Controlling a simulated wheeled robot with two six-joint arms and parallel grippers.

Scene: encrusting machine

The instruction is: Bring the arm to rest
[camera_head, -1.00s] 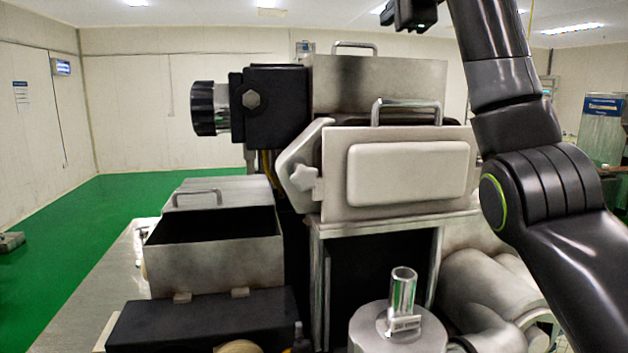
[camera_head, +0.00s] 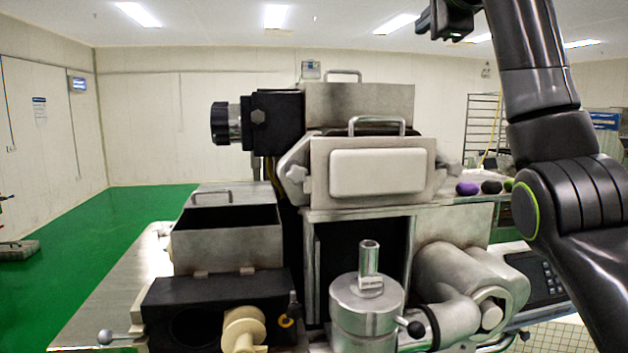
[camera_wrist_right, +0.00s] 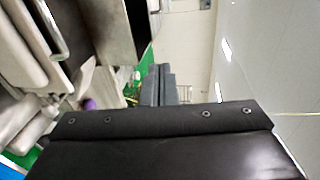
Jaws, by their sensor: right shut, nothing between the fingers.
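My right arm (camera_head: 545,100) rises along the right side of the head view, bent at a joint with a green ring. My right gripper (camera_head: 445,22) is at the top edge of that view, above and apart from the encrusting machine (camera_head: 370,170). It is shut with nothing in it. In the right wrist view the gripper (camera_wrist_right: 163,85) shows as dark fingers close together beyond the black wrist housing. My left gripper is in neither view.
The machine fills the middle, with an open steel hopper (camera_head: 228,245) at left and a control panel (camera_head: 540,278) at right. A purple ball (camera_head: 467,188) and other small balls lie on its right ledge.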

